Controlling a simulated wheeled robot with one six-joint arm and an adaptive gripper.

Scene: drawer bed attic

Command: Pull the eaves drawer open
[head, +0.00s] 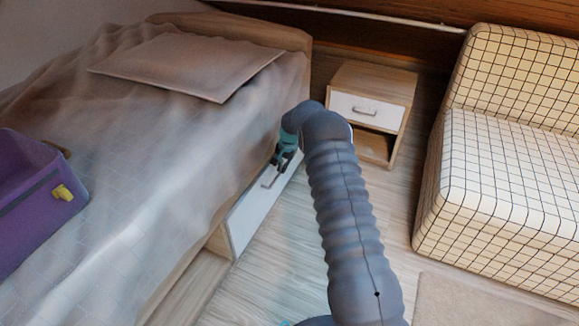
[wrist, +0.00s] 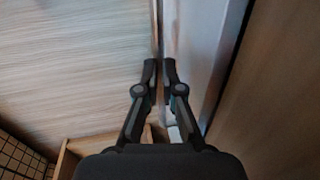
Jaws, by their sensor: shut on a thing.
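The eaves drawer appears to be the low drawer with a white front (head: 250,215) under the side of the bed. Its front stands a little out from the bed's side, with a strip of wooden drawer side showing at its near end. The white front also shows in the wrist view (wrist: 198,45). A bar handle (head: 269,177) is on the front. My gripper (head: 278,166) is at this handle and shut on it. In the wrist view, my gripper (wrist: 160,72) has its fingertips close together on a thin bar beside the white front.
The bed (head: 190,120) rises above the drawer, with a purple bin (head: 30,205) on it. A nightstand (head: 385,82) stands beyond my arm, and a checked sofa (head: 500,190) is at right. The wooden floor (head: 270,280) before the drawer is mostly clear.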

